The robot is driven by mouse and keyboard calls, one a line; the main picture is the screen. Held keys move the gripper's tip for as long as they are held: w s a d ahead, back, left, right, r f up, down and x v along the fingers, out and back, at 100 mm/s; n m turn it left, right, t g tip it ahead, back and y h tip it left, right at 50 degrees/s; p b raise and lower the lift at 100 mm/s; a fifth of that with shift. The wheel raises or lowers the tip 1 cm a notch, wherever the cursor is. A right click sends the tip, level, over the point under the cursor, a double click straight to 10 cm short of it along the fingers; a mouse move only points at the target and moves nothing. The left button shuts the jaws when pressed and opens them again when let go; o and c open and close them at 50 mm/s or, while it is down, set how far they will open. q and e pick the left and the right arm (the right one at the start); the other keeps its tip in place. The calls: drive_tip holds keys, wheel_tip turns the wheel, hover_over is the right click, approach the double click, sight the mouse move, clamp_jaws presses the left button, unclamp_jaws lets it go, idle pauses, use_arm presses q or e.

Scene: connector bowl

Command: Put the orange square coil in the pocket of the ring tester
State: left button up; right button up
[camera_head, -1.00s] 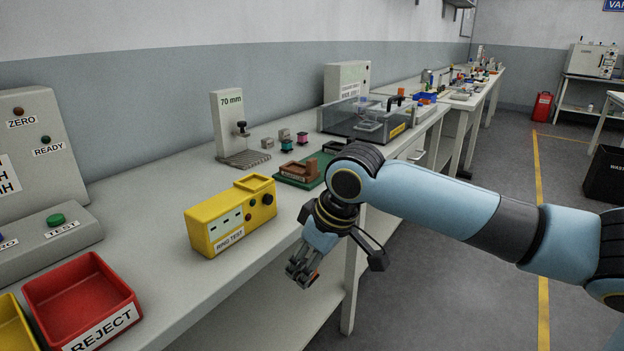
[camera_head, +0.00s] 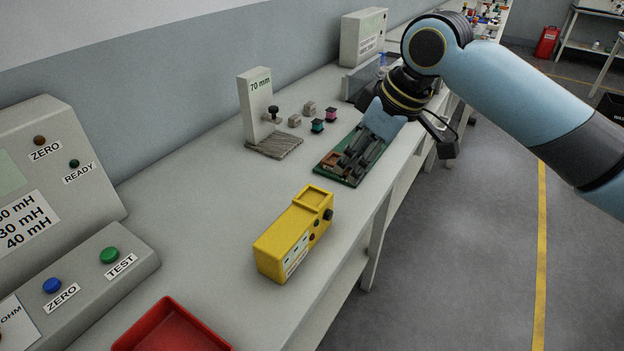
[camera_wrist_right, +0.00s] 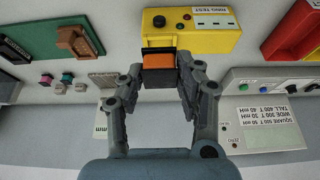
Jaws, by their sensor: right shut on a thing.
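The orange square coil (camera_wrist_right: 159,61) is between the fingers of my right gripper (camera_wrist_right: 160,72) in the right wrist view, with dark parts at its edges. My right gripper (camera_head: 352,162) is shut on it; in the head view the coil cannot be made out. The yellow ring tester (camera_head: 291,240) stands on the bench, nearer than the gripper. Its raised square pocket (camera_head: 314,197) is at its far end and looks empty. In the right wrist view the ring tester (camera_wrist_right: 218,42) lies beyond the coil, which partly overlaps its pocket end. My left gripper is not in view.
A green board (camera_head: 349,181) with a brown holder (camera_head: 330,160) is under the right gripper in the picture. The 70 mm gauge (camera_head: 257,105), small spools (camera_head: 317,126) and grey blocks stand behind. A red bin (camera_head: 172,328) and a button console (camera_head: 90,262) are at left.

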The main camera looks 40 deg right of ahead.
drive_tip(key=w+a+f, duration=0.1)
drive_tip(key=w, duration=0.1)
drive_tip(key=w+a+f, duration=0.1)
drive_tip(key=w+f, duration=0.1)
drive_tip(key=w+a+f, duration=0.1)
drive_tip(key=w, duration=0.2)
drive_tip(key=shift+f, duration=0.2)
drive_tip(key=shift+w+f, duration=0.15)
drive_tip(key=shift+w, duration=0.15)
wheel_tip(320, 180, down, 4)
drive_tip(key=shift+p, duration=0.5)
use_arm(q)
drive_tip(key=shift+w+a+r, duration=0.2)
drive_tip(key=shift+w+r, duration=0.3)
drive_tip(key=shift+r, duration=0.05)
use_arm(e)
drive_tip(key=shift+f, duration=0.1)
drive_tip(key=o, duration=1.1)
drive_tip(key=shift+f, duration=0.15)
drive_tip(key=shift+o, duration=0.2)
